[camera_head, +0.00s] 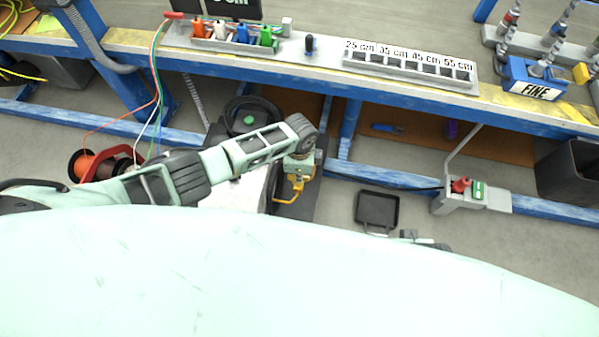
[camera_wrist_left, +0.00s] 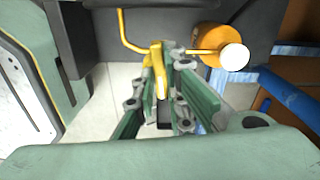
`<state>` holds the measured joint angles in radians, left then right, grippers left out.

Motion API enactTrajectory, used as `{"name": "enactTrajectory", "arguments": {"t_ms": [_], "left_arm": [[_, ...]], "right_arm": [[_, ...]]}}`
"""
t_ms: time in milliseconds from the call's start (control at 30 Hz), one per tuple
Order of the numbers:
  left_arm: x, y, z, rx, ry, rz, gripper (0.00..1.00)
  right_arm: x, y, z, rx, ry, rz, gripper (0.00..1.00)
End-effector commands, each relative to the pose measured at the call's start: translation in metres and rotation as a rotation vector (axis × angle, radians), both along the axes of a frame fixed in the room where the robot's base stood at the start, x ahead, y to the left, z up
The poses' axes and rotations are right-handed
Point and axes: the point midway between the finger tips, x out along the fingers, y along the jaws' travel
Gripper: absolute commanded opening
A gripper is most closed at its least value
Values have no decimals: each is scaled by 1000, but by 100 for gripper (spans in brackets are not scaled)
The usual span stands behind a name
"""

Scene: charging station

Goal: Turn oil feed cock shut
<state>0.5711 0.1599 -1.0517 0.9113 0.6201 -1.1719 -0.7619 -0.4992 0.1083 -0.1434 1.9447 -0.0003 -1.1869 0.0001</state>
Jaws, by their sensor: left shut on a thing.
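The oil feed cock shows as a yellow lever (camera_wrist_left: 157,72) in the left wrist view, pointing toward the camera. My left gripper (camera_wrist_left: 166,66) has its green linked fingers closed around this lever. In the head view my left arm comes in from the left, and the left gripper (camera_head: 300,165) points down at the yellow fitting (camera_head: 294,188) below the bench. The fingers largely hide the cock there. A thin yellow pipe (camera_wrist_left: 128,38) and a yellow-orange cylinder with a white end (camera_wrist_left: 213,50) are beside the lever. My right gripper is not in view.
A blue-framed workbench (camera_head: 320,68) with racks on top runs above the arm. A black handwheel (camera_head: 250,115) is behind the arm. A black tray (camera_head: 377,208) lies on the floor at right, near a grey box with a red knob (camera_head: 460,190). Cables hang at left.

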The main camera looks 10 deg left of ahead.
Motion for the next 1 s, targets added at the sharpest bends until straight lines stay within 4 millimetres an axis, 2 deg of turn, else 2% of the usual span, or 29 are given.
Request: {"name": "enactTrajectory", "arguments": {"t_ms": [333, 833, 867, 1000], "left_arm": [[-1, -1, 0, -3, 1, -124, 0], [-1, -2, 0, -3, 1, -142, 0], [-1, -2, 0, -3, 1, -142, 13], [-1, -2, 0, -2, 1, -141, 25]], "right_arm": [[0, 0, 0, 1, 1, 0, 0], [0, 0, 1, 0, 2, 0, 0], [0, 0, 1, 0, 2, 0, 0], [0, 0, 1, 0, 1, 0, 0]]}}
